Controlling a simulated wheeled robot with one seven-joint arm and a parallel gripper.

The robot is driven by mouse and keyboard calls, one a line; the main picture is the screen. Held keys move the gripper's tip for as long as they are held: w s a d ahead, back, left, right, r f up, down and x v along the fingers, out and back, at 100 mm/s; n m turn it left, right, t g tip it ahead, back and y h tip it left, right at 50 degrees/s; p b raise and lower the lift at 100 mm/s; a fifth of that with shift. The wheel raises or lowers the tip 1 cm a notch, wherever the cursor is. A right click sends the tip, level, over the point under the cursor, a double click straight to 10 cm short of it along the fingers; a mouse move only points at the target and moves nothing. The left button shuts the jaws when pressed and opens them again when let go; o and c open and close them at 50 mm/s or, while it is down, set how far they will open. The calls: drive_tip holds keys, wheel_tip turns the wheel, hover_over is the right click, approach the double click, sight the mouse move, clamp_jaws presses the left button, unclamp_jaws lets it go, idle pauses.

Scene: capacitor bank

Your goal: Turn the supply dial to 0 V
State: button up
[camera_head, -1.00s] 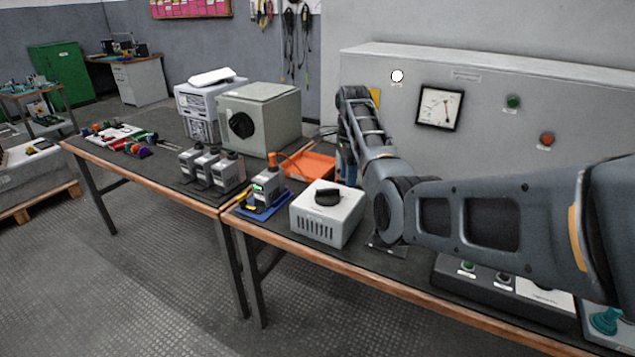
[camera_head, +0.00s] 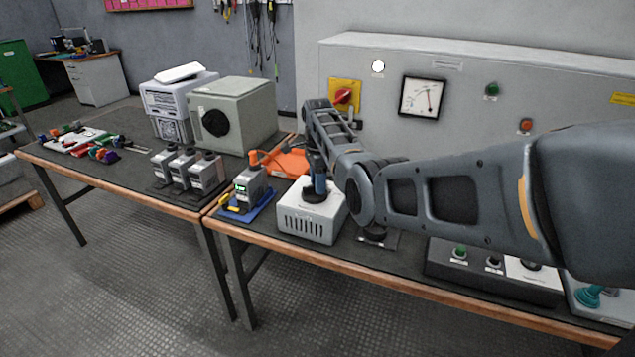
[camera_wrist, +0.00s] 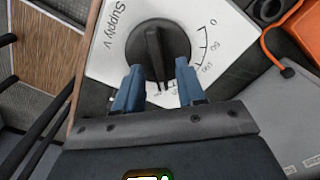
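The supply dial is a black round knob with a raised bar grip (camera_wrist: 155,48) on a white box marked "Supply V" (camera_wrist: 112,35). Its bar runs up and down in the wrist view, with the lower end toward the scale's far end, away from the 0 at upper right. In the head view the white box (camera_head: 308,224) stands near the table's front edge. My gripper (camera_wrist: 159,80) is open, its two blue fingers on either side of the bar's lower end with gaps visible. In the head view my gripper (camera_head: 317,183) is over the knob and partly hides it.
A small grey device on a blue mat (camera_head: 262,205) stands left of the box. An orange tray (camera_head: 292,161) lies behind. A control box with buttons (camera_head: 478,266) is to the right. A wall cabinet (camera_head: 565,95) carries a meter (camera_head: 422,97) and a red switch (camera_head: 343,96).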

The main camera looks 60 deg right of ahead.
drive_tip(key=shift+f, duration=0.25)
clamp_jaws()
idle(0.3)
